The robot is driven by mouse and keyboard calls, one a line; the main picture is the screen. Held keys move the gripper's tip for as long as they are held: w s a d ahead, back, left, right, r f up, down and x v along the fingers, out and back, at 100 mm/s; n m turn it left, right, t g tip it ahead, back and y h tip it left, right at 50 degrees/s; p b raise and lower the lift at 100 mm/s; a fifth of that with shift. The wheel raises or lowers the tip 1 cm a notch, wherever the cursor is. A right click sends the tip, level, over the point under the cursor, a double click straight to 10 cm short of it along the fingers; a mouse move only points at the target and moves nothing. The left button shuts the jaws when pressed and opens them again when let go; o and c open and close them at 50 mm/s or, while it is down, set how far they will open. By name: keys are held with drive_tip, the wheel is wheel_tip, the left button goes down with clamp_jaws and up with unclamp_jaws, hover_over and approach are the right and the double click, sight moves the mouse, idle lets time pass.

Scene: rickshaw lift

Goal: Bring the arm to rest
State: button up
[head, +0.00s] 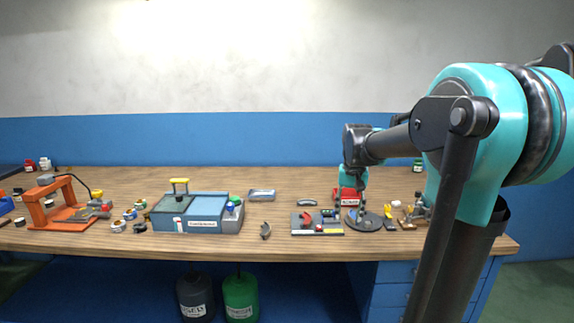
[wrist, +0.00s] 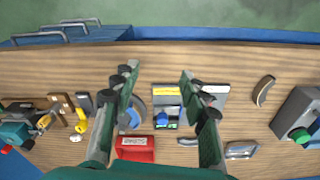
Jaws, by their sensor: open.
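My arm reaches in from the right in the head view, teal and black, and bends down over the bench. My gripper (head: 363,207) hangs above the right part of the workbench (head: 290,182), near a dark round disc (head: 376,222). In the wrist view my gripper (wrist: 158,80) is open, with its two green and black fingers apart and nothing held between them. Below and between the fingers lie a grey tool tray (wrist: 166,91) with a blue item and a yellow strip, and a red box (wrist: 134,156). The fingers partly hide the disc.
A blue toolbox (head: 205,226) with a yellow handle stands mid-bench. An orange press (head: 37,207) is at the left. Small tools lie at the right (head: 411,215). A silver tray (head: 262,194) lies behind a bare strip of bench. Black (head: 195,298) and green (head: 240,296) canisters stand underneath.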

drive_tip(key=s+f+n+t, duration=0.2)
drive_tip(key=s+f+t, duration=0.1)
drive_tip(key=s+f, duration=1.4)
drive_tip(key=shift+s+a+f+n+t, duration=0.15)
drive_tip(key=shift+s+f+n+t, duration=0.2)
drive_tip(key=shift+s, duration=0.85)
drive_tip(key=shift+o, duration=0.2)
